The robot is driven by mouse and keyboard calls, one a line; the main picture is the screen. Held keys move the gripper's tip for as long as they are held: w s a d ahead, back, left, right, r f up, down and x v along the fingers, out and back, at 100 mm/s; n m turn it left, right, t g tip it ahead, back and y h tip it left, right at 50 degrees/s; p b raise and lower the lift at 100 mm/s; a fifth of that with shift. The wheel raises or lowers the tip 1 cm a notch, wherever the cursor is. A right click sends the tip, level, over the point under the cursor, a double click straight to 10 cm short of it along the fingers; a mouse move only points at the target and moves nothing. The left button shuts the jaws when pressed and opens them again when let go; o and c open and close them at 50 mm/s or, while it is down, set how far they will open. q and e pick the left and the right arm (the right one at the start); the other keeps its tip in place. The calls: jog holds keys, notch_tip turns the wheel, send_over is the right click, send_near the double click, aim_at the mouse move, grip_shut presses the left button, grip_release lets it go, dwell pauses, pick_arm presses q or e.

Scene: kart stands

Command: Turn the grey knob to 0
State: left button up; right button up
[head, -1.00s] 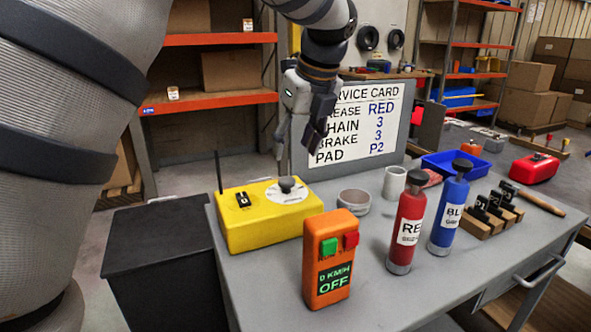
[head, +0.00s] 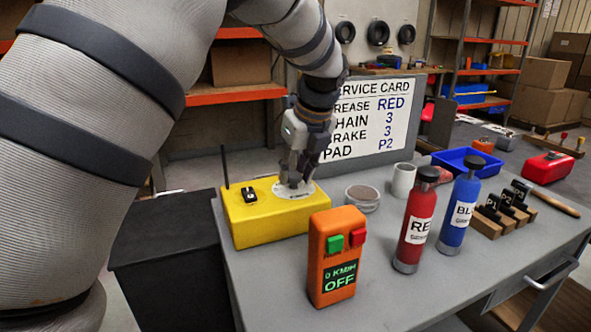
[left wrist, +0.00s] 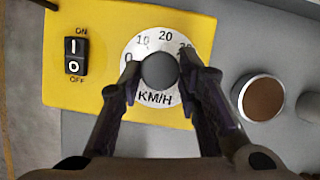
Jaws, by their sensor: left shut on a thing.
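The yellow control box (head: 262,225) stands on the grey table. On its top is a white dial (left wrist: 151,44) marked 0, 10, 20 and a partly covered number, with KM/H below. The grey knob (left wrist: 160,71) sits at the dial's middle. My left gripper (left wrist: 160,78) is over the dial, its fingers closed on both sides of the knob; it also shows in the head view (head: 295,183). The knob's pointer cannot be made out. My right gripper is not in view.
A black ON/OFF switch (left wrist: 75,55) and an antenna are on the box. An orange remote (head: 336,257) reading 0 KM/H OFF stands in front. A round tin (head: 362,198), white mug (head: 403,179), red bottle (head: 416,222) and blue bottle (head: 460,213) stand to the right.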

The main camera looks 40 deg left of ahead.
pick_arm(q)
jog(key=n+g, duration=0.1)
jog(key=n, duration=0.2)
jog(key=shift+w, duration=0.15)
jog(key=n+g, duration=0.1)
jog(key=n+b, duration=0.1)
jog(key=n, duration=0.1)
jog(key=shift+w+f+n+g, duration=0.15)
jog(key=shift+n+g, duration=0.15)
jog(key=shift+g, duration=0.1)
jog(key=n+g+b, duration=0.1)
jog(key=n, duration=0.1)
jog(key=n+h, duration=0.1)
jog(key=n, duration=0.2)
jog(key=shift+w+a+g+b, duration=0.15)
jog(key=shift+w+g+b, duration=0.05)
jog(key=shift+g+b, duration=0.2)
jog(key=shift+n+g+h+b, duration=0.4)
jog(key=shift+n+h+b, duration=0.25)
jog(key=shift+n, duration=1.35)
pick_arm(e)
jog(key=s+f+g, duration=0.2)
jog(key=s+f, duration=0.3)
pick_arm(q)
jog(key=shift+a, duration=0.1)
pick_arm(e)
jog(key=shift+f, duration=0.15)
pick_arm(q)
jog(key=o, duration=1.1)
jog(key=shift+o, duration=0.2)
